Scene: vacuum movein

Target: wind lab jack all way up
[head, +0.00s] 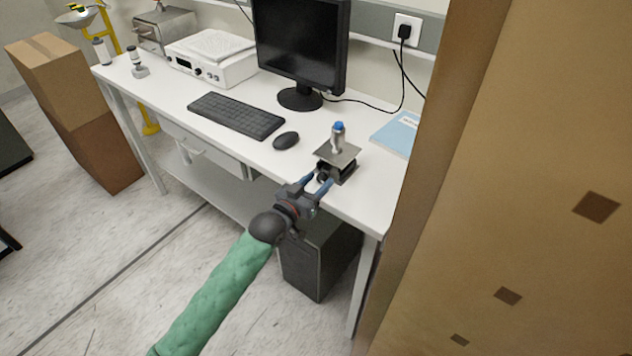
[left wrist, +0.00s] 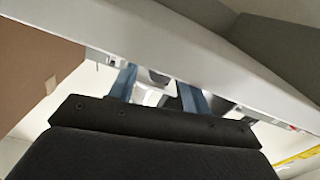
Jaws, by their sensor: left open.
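The lab jack (head: 338,155) stands near the front right edge of the white desk, with its dark metal top plate low over its base. A small bottle with a blue cap (head: 338,136) stands upright on the plate. A dark round knob (head: 323,175) shows on the jack's front side. My left gripper (head: 319,180) is open, with its blue fingers at the knob, one on each side; I cannot tell if they touch it. In the left wrist view the blue fingers (left wrist: 158,88) are spread apart, and the jack is not clear there. My right gripper is not in view.
The white desk (head: 240,150) also holds a mouse (head: 286,140), a keyboard (head: 237,114), a monitor (head: 300,45) and a blue booklet (head: 396,133). A tall brown cardboard box (head: 520,180) fills the right side. A dark computer case (head: 318,258) stands under the desk.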

